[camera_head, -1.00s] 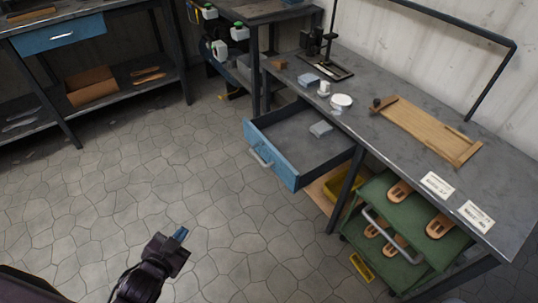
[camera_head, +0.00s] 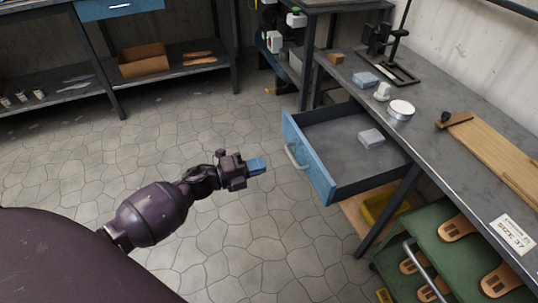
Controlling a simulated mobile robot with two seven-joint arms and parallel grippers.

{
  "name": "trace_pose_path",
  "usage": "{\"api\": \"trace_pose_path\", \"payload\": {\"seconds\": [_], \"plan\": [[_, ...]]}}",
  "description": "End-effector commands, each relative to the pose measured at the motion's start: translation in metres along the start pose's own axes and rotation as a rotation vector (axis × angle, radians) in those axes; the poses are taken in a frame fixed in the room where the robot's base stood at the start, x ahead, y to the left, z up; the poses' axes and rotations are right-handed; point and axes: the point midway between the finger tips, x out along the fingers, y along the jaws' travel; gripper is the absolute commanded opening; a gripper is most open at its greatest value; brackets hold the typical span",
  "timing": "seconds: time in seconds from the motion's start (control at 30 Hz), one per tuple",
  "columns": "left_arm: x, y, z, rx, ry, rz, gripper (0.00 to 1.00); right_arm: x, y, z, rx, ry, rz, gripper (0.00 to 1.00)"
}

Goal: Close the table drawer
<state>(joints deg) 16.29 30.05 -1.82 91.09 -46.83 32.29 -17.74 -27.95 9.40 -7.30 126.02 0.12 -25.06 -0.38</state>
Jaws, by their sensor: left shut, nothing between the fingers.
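The table drawer (camera_head: 312,160) has a blue front and dark grey inside walls, and it stands pulled out from under the grey workbench (camera_head: 440,125). Its pale metal handle (camera_head: 296,156) is on the blue front, which faces left. A small light grey block (camera_head: 371,138) lies inside the drawer. My left gripper (camera_head: 262,165) is shut and empty, with blue fingertips pointing right toward the handle. A gap shows between the fingertips and the handle. My right gripper is not in view.
On the bench are a white tin (camera_head: 401,110), a wooden board (camera_head: 500,150) and a dark press (camera_head: 385,45). A green tray (camera_head: 440,245) with tan soles sticks out below, right of the drawer. The stone floor (camera_head: 170,125) left of the drawer is clear.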

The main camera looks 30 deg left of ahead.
Motion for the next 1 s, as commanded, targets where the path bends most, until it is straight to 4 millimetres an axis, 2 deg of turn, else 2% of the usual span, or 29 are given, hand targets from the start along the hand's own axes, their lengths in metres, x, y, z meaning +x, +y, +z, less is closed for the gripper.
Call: {"api": "trace_pose_path", "payload": {"seconds": [0.4, 0.6, 0.8, 1.0], "plan": [[0.074, 0.002, -0.001, -0.005, 0.0, 0.0, 0.0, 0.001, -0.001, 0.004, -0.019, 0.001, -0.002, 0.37], [0.103, 0.002, -0.001, -0.006, 0.0, 0.0, 0.0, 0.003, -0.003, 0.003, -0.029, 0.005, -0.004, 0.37], [0.119, 0.001, 0.0, -0.004, -0.002, 0.0, 0.0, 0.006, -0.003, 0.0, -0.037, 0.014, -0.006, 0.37], [0.123, 0.001, 0.0, -0.004, -0.002, 0.0, 0.0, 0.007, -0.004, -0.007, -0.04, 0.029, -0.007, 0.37]]}}
